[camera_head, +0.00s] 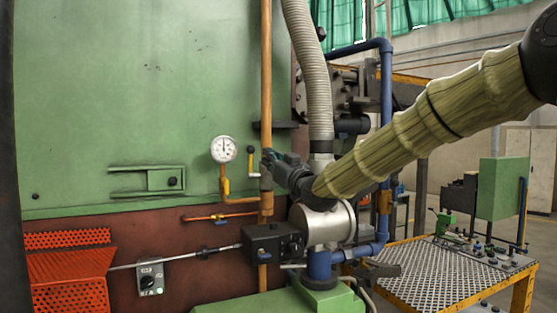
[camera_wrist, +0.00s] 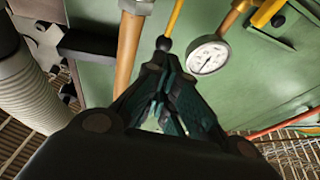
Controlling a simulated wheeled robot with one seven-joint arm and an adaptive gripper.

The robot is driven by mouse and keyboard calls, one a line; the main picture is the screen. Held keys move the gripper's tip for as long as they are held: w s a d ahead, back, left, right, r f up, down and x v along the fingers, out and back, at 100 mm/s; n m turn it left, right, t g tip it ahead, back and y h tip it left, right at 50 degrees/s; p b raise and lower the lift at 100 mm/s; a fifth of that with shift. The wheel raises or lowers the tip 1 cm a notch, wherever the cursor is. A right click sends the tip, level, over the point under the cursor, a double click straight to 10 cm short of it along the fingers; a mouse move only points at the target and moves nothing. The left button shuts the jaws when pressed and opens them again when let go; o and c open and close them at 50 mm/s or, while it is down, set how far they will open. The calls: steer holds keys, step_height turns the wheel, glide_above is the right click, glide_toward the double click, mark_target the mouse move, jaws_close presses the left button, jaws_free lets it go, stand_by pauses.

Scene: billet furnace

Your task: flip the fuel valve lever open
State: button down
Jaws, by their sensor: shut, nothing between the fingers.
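The fuel valve lever (camera_head: 250,165) is a short yellow rod with a black knob at its upper end, standing upright between the gauge and the copper pipe. In the wrist view the same yellow lever (camera_wrist: 174,18) shows upside down, with its black knob just beyond my fingertips. My gripper (camera_head: 266,157) is shut and empty, in front of the copper pipe and just right of the knob. In the wrist view the closed fingertips of my gripper (camera_wrist: 160,60) are close to the knob; I cannot tell if they touch it.
A round white gauge (camera_head: 223,149) is left of the lever. The vertical copper pipe (camera_head: 266,80) and a grey ribbed hose (camera_head: 308,60) run close to my gripper. The green furnace wall (camera_head: 110,90) is behind. A yellow-framed table (camera_head: 445,275) stands at lower right.

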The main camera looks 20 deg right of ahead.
mark_target(253, 147)
steer(key=shift+p+x, duration=1.65)
steer(key=shift+x, duration=1.7)
